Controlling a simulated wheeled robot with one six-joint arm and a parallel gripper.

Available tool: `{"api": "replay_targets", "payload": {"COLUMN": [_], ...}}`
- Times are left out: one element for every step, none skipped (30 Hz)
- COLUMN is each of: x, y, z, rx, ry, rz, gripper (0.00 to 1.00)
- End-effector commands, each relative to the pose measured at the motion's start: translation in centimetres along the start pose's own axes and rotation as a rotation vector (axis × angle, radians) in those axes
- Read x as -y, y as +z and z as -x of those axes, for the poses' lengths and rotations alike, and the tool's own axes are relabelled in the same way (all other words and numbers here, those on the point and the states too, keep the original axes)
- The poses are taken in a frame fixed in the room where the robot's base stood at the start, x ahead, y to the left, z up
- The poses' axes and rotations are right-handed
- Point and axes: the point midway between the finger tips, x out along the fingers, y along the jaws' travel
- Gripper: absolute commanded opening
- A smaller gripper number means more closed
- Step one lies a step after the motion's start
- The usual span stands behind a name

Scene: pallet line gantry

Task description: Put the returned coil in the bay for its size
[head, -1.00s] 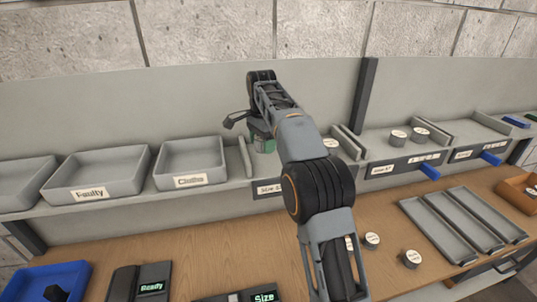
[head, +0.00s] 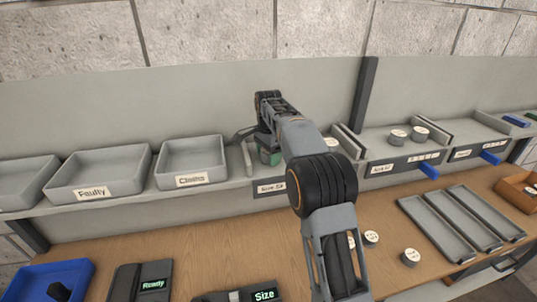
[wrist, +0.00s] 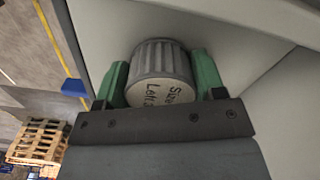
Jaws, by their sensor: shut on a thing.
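The coil (wrist: 158,62) is a ribbed grey cylinder with a pale labelled end reading "Size" and "Lot"; its number is not legible. My gripper (wrist: 160,80) is shut on it, with a green finger at each side. In the head view my gripper (head: 268,156) is low at the left shelf bay, beside its divider (head: 247,158). My arm hides the coil and much of that bay there. The bay's label (head: 272,188) begins with "Size". Another labelled bay (head: 382,170) lies to the right, with two coils (head: 398,137) behind it.
Grey trays labelled "Faulty" (head: 60,185) and "Cloths" (head: 165,172) stand left of the bay. A dark post (head: 364,95) rises behind the shelf. Several coils (head: 411,257) and long grey trays (head: 425,235) are on the bench below. The bench's left middle is clear.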

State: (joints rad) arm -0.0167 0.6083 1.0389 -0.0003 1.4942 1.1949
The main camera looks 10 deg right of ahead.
Motion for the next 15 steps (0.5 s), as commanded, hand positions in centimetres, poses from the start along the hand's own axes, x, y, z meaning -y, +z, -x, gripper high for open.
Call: {"api": "replay_targets", "payload": {"x": [0.00,0.00,0.00,-0.01,0.00,0.00,0.00,0.00,0.00,0.00,0.00,0.00,0.00,0.00,0.00], "y": [0.00,0.00,0.00,0.01,0.00,0.01,0.00,0.00,0.00,0.01,0.01,0.01,0.01,0.01,0.01], "z": [-0.04,-0.13,-0.26,-0.36,-0.30,-0.30,-0.30,-0.29,-0.30,-0.29,-0.29,-0.29,-0.29,-0.29,-0.29], "rx": [0.000,0.000,0.000,0.000,0.000,0.000,0.000,0.000,0.000,0.000,0.000,0.000,0.000,0.000,0.000], "ry": [-0.001,-0.001,-0.001,0.001,0.000,0.001,0.001,0.001,0.001,0.001,0.001,0.001,0.001,0.000,0.000], "rz": [0.000,0.000,0.000,0.000,0.000,0.000,0.000,0.000,0.000,0.000,0.000,0.000,0.000,0.000,0.000], "gripper": [0.29,0.29,0.29,0.64,0.67,0.71,0.74,0.77,0.80,0.83,0.86,0.89,0.89,0.89,0.89]}}
